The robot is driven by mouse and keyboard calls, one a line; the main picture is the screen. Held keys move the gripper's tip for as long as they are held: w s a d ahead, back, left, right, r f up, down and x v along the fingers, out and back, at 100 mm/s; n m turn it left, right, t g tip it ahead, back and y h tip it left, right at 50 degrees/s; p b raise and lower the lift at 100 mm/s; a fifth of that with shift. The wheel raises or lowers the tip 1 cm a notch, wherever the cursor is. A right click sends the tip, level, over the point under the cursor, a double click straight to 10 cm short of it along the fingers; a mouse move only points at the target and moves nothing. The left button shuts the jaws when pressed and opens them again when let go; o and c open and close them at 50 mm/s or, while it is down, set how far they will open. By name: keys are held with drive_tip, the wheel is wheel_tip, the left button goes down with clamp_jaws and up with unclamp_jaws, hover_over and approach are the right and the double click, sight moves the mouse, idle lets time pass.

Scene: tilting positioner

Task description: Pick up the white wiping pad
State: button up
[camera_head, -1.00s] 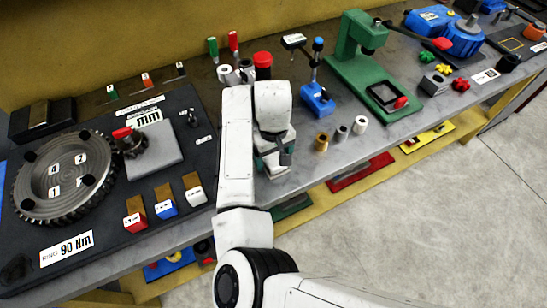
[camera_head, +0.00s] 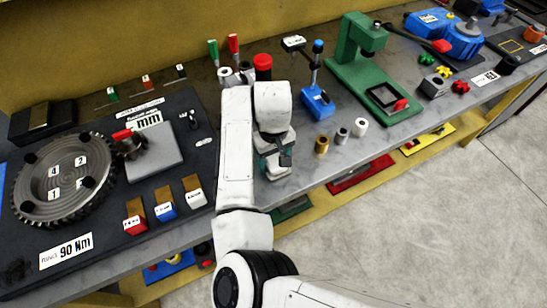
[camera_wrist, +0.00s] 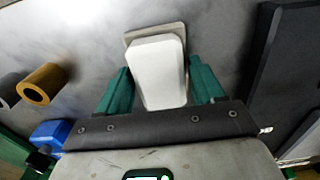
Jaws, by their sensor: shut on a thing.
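The white wiping pad (camera_wrist: 158,72) is a rounded white block between the two green fingers of my gripper (camera_wrist: 160,88) in the wrist view. The fingers are shut on its sides. A pale grey rim shows behind its far end; I cannot tell whether it is part of the pad or a holder under it. I cannot tell whether the pad is clear of the bench.
A brass bushing (camera_head: 322,144) and grey and white bushings stand right of my gripper. A blue stand (camera_head: 318,100) and green press (camera_head: 360,60) are behind them. The dark board (camera_head: 60,245) with a toothed ring lies left. The bench front right of my gripper has some free room.

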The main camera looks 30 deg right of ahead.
drive_tip(key=shift+r, duration=0.45)
drive_tip(key=s+a+r, duration=0.4)
drive_tip(key=s+r, duration=0.7)
drive_tip(key=s, duration=0.2)
drive_tip(key=shift+s+r, duration=0.25)
drive_tip(key=shift+r, duration=0.1)
